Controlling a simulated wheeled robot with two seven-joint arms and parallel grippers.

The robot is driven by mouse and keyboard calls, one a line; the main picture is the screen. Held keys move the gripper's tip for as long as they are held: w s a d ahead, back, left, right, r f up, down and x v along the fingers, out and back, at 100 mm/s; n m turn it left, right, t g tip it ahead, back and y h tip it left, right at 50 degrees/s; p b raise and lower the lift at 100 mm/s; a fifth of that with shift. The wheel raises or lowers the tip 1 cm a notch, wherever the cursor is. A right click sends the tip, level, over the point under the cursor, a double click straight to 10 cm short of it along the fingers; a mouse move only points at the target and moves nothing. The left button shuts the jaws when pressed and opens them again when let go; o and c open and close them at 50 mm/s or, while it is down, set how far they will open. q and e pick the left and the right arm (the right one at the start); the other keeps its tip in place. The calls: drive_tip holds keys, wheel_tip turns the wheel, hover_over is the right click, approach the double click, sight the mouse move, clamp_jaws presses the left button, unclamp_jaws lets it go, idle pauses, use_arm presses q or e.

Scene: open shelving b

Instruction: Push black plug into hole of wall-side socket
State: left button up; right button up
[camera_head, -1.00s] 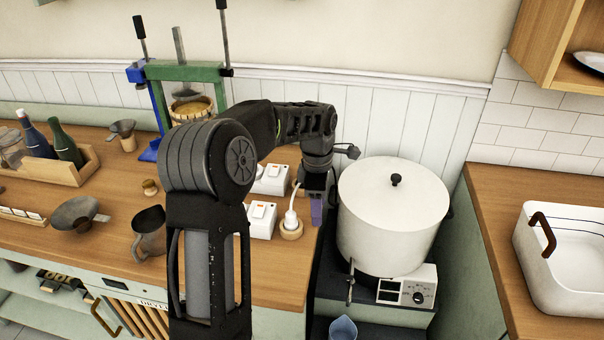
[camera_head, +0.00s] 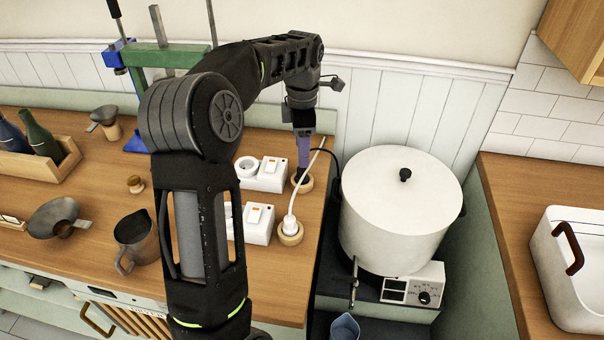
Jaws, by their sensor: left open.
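The wall-side socket (camera_head: 262,184) is a white box with a round hole on its left and an orange-marked switch on its right. A black plug (camera_head: 299,173) stands in a wooden ring holder (camera_head: 306,185) just right of it, mostly hidden by my gripper. My left gripper (camera_head: 303,162) points down over this plug, its purple fingers at the holder. It is open, and I cannot tell whether the fingers touch the plug. My right gripper is not in view.
A second white socket (camera_head: 258,236) stands in front, partly behind my arm. A white plug (camera_head: 290,226) with a white cord sits in another wooden ring beside it. A large white pot (camera_head: 395,220) stands to the right. A metal jug (camera_head: 137,238) stands left.

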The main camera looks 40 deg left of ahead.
sight(302, 170)
use_arm(q)
drive_tip(key=shift+f, duration=1.3)
drive_tip(key=shift+f, duration=0.1)
drive_tip(key=shift+f+p, duration=0.2)
drive_tip(key=shift+p, duration=0.2)
wheel_tip(302, 170, down, 4)
drive_tip(key=shift+r+p, duration=0.2)
drive_tip(key=shift+p, duration=0.5)
drive_tip(key=shift+f, duration=0.5)
drive_tip(key=shift+c, duration=0.4)
clamp_jaws()
